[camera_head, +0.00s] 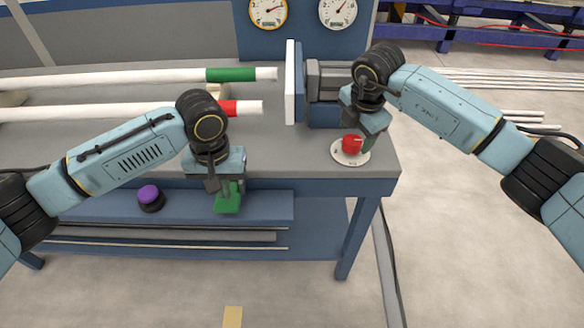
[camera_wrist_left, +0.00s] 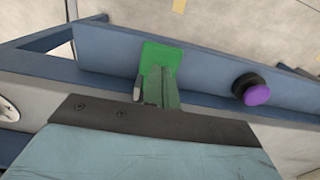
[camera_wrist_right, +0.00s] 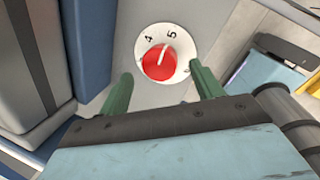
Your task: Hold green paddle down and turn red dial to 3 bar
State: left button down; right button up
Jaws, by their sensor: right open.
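The green paddle (camera_head: 226,205) sticks out at the front of the bench; it also shows in the left wrist view (camera_wrist_left: 160,54). My left gripper (camera_head: 228,189) points down at it, its fingers together and overlapping the paddle; whether they press on it I cannot tell. The red dial (camera_head: 351,144) sits on a white numbered plate at the bench's right front corner.
A purple button (camera_head: 150,195) is on the blue lower ledge. Two white pipes, one with a green band (camera_head: 230,75) and one with a red band, lie across the bench. A blue and grey clamp-like fixture (camera_head: 325,85) stands beside my right gripper. Two gauges (camera_head: 268,10) are behind.

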aim_at(227, 202)
pick_arm(q)
jog(key=shift+f, duration=1.75)
jog(key=shift+s+f, duration=0.1)
jog(key=shift+f, duration=0.1)
